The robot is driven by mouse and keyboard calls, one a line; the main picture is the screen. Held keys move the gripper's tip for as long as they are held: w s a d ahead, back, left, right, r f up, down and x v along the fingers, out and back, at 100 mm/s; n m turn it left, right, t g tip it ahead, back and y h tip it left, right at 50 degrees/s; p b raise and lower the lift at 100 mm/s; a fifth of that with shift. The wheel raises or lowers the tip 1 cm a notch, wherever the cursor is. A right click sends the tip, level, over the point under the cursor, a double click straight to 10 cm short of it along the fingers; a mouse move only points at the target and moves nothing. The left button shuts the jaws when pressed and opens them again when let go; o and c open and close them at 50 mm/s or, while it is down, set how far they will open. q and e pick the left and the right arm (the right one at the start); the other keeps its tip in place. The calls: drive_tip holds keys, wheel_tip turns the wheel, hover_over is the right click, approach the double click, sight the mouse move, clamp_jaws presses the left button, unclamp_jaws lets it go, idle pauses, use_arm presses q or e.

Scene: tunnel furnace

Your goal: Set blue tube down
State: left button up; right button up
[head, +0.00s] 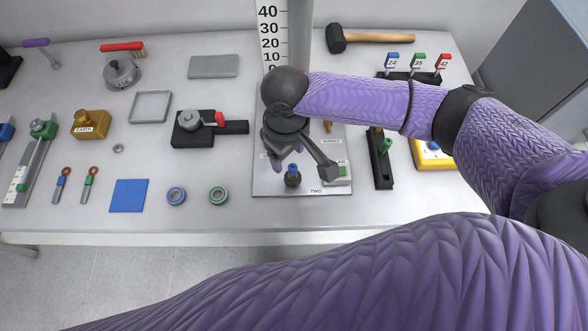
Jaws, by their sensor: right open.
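A small blue tube (292,169) stands upright at a dark round holder (292,180) near the front of the grey base plate (264,187), beside the label "TWO". My right gripper (303,168) is over the plate with its fingers spread open. One finger is to the left of the tube and the other to the right, above it; I cannot tell whether either touches it. The gripper and wrist hide part of the plate behind. My left gripper is not in view.
A tall numbered scale (270,35) rises behind the gripper. A black block with a green part (380,160) and a yellow box (432,155) are to the right.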

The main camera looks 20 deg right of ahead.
sight(293, 167)
drive_tip(key=f, duration=0.1)
drive_tip(key=f+b, duration=0.1)
drive_tip(key=f, duration=0.3)
drive_tip(key=shift+s+d+f, duration=0.15)
drive_tip(key=shift+s+d, duration=0.05)
drive_tip(key=shift+d, duration=0.15)
clamp_jaws()
